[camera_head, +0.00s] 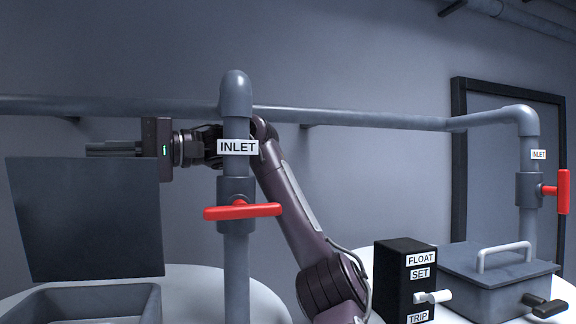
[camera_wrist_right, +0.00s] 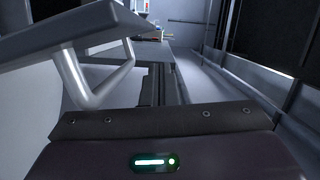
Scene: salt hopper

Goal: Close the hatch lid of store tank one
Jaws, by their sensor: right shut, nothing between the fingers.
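A grey hatch lid (camera_head: 85,218) stands open, nearly upright, above the square hatch frame (camera_head: 140,304) on the left white tank (camera_head: 196,292). No tank number is readable. In the right wrist view the lid (camera_wrist_right: 60,38) fills the upper left, with its pale bar handle (camera_wrist_right: 88,82) on the side toward the fingers. My right gripper (camera_head: 92,148) is shut and empty, pointing left just above and behind the lid's top edge. Its fingers also show in the right wrist view (camera_wrist_right: 160,82), beside the handle; contact cannot be told. My left gripper is out of view.
An INLET pipe (camera_head: 236,150) with a red valve handle (camera_head: 243,211) stands in front of my right arm. A black FLOAT SET/TRIP box (camera_head: 391,276) and a shut lid (camera_head: 497,264) with a handle are at right. A horizontal pipe (camera_head: 360,118) runs along the wall.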

